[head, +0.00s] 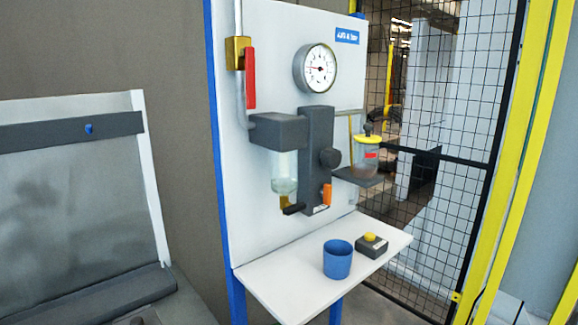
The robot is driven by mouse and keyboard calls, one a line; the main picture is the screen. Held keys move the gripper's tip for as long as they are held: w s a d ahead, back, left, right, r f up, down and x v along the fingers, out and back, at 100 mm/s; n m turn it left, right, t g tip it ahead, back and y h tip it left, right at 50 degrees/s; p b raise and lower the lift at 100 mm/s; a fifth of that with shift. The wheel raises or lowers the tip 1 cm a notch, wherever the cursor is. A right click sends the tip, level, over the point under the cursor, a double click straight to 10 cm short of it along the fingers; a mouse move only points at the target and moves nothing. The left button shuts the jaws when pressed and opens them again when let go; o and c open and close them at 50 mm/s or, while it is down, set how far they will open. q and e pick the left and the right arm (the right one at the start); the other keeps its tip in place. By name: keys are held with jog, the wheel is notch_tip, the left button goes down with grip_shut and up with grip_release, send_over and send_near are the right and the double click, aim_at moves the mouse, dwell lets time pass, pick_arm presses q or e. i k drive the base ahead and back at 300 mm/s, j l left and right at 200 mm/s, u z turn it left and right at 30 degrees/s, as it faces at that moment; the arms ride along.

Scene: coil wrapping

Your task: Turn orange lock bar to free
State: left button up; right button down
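The orange lock bar (327,194) is a small upright piece low on the dark grey unit (317,155), which is mounted on a white panel (270,40). A clear bowl (285,172) hangs under the left part of that unit, with a brass-coloured piece and a black lever (293,209) at its bottom. The lock bar stands just right of the black lever. Neither of my grippers is in view.
A white shelf (275,287) below the panel holds a blue cup (338,260) and a dark box with a yellow button (371,245). A red-handled valve (250,78), a round gauge (315,68) and a yellow-topped jar (366,155) are above. Black mesh fencing (440,160) stands right.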

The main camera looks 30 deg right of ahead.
aim_at(326, 193)
jog(key=z, duration=1.15)
